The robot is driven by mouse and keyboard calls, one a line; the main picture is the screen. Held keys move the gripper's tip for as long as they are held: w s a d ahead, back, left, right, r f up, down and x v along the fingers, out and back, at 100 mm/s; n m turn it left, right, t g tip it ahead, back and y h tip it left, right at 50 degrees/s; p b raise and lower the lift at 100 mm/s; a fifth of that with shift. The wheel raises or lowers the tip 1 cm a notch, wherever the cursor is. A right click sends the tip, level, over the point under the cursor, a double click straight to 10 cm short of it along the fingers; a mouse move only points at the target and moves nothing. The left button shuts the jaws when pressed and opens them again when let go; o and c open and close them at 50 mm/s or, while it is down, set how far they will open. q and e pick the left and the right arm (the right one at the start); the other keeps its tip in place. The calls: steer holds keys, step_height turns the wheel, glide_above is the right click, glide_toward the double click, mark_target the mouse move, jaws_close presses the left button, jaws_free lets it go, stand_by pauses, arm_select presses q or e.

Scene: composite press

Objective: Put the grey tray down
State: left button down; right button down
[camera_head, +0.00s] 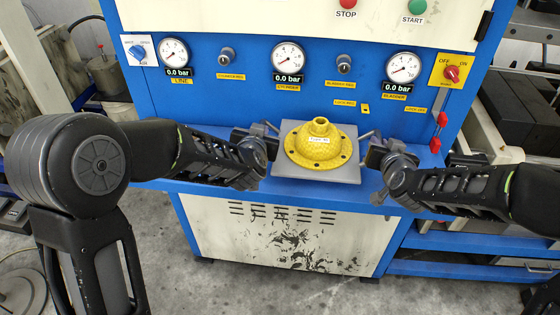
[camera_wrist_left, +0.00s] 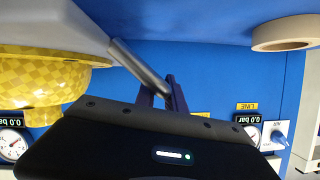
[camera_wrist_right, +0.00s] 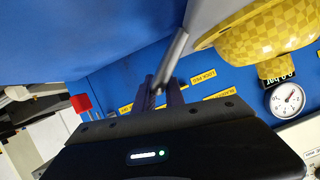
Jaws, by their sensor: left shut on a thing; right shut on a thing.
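The grey tray (camera_head: 350,174) is in the middle of the head view, in front of the gauge panel and over the blue ledge. My left gripper (camera_head: 267,134) is shut on the tray's left bar handle, seen in the left wrist view (camera_wrist_left: 140,65). My right gripper (camera_head: 372,147) is shut on the right bar handle, seen in the right wrist view (camera_wrist_right: 172,60). The tray looks level. I cannot tell whether its underside touches the ledge.
The blue ledge (camera_head: 330,198) shows bare in front of the tray. Behind stands the panel with gauges (camera_head: 288,57), knobs and a red stop button (camera_head: 346,4). Red-tipped fittings (camera_head: 440,120) are at the right.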

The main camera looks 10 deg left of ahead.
arm_select(q)
steer(key=shift+f, duration=0.1)
arm_select(e)
steer(key=shift+f, duration=0.1)
